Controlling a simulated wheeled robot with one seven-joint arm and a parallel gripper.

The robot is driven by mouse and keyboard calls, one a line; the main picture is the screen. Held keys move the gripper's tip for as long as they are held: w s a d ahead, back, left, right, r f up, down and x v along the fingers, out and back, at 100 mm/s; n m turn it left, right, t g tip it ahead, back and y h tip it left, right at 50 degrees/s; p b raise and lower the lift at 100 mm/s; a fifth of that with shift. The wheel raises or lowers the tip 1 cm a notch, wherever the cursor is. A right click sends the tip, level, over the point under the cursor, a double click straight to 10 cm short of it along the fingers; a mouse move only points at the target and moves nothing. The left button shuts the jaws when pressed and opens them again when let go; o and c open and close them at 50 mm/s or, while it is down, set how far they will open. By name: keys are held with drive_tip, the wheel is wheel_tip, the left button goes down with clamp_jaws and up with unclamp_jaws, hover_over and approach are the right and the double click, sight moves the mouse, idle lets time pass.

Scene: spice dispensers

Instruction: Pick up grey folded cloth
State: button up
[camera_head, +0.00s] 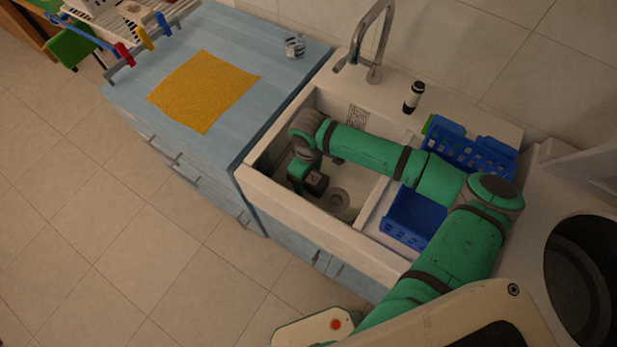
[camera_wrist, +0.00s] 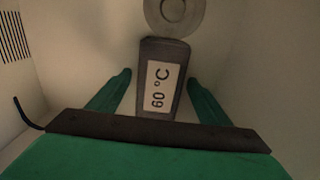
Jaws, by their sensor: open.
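A dark grey, block-like item with a white "60 °C" label (camera_wrist: 161,80) lies in the sink near the drain. It is the only thing in view that fits the grey folded cloth, though I cannot tell its material. It also shows small in the head view (camera_head: 316,183). My gripper (camera_wrist: 158,77) is open and points down into the sink, with one green finger on each side of the grey item. Gaps show between the fingers and its sides. Its near end is hidden behind my gripper's dark edge. In the head view, my gripper (camera_head: 303,172) is partly hidden by my wrist.
The white sink (camera_head: 290,205) has walls close around my gripper, and a round drain (camera_wrist: 175,14) beyond the item. Blue baskets (camera_head: 412,218) stand right of the basin. A tap (camera_head: 372,45) and a dark bottle (camera_head: 413,97) stand behind. A yellow cloth (camera_head: 205,90) lies on the blue counter.

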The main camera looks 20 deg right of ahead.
drive_tip(key=shift+c, duration=0.6)
drive_tip(key=c, duration=1.1)
drive_tip(key=shift+o, duration=0.2)
drive_tip(key=shift+r, duration=0.1)
